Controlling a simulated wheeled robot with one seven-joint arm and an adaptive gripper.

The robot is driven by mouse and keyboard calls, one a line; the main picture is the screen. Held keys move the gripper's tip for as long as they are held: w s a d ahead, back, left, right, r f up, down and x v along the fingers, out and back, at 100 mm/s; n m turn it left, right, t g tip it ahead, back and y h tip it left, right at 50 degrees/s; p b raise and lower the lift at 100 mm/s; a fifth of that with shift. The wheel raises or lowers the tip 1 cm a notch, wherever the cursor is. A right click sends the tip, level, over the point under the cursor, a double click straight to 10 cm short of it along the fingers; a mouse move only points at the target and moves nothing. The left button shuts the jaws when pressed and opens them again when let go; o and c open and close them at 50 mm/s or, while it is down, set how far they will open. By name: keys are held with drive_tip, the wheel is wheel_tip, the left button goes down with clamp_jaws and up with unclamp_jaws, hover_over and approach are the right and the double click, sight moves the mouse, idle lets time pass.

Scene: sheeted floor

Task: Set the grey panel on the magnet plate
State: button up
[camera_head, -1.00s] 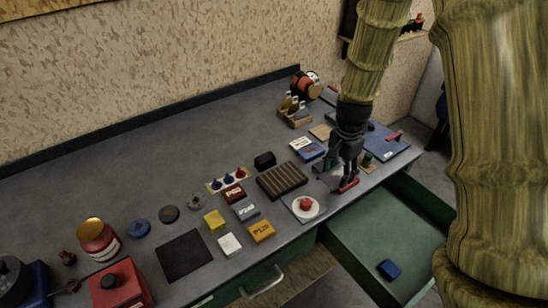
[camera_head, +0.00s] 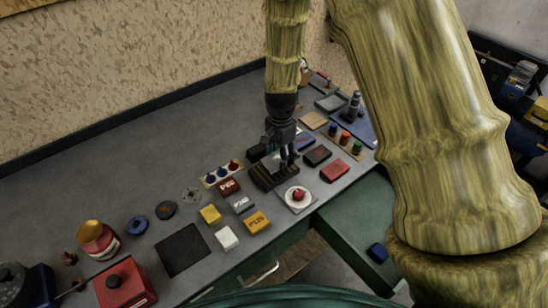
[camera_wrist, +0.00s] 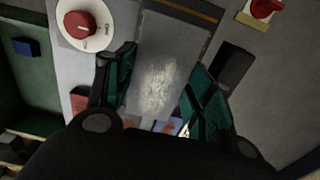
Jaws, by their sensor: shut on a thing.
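My gripper (camera_head: 283,158) is shut on a grey panel (camera_wrist: 165,70), a flat pale-worn piece held between both fingers. In the head view the gripper is above or in front of the dark ribbed block (camera_head: 262,180), which it partly hides. Whether the panel touches anything below is unclear. A flat black square plate (camera_head: 183,250) lies bare on the bench, to the left of my gripper; it looks like the magnet plate, but I cannot be sure.
A white disc with a red knob (camera_head: 297,197) is just in front of my gripper. Yellow (camera_head: 210,214), white (camera_head: 227,238) and orange (camera_head: 257,222) blocks lie between it and the black plate. A red box (camera_head: 124,285) is left of the plate. An open green drawer (camera_head: 345,228) juts out front right.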

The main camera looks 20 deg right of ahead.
sight(274, 158)
drive_tip(key=shift+s+a+r, duration=0.1)
drive_tip(key=shift+a+r, duration=0.15)
drive_tip(key=shift+a, duration=0.55)
drive_tip(key=shift+w+f+p, duration=0.3)
drive_tip(key=shift+f, duration=0.15)
drive_tip(key=shift+s+f+p, duration=0.15)
drive_tip(key=shift+f+p, duration=0.5)
drive_tip(key=shift+f, duration=0.95)
drive_tip(key=o, duration=1.2)
drive_tip(key=shift+f, duration=0.1)
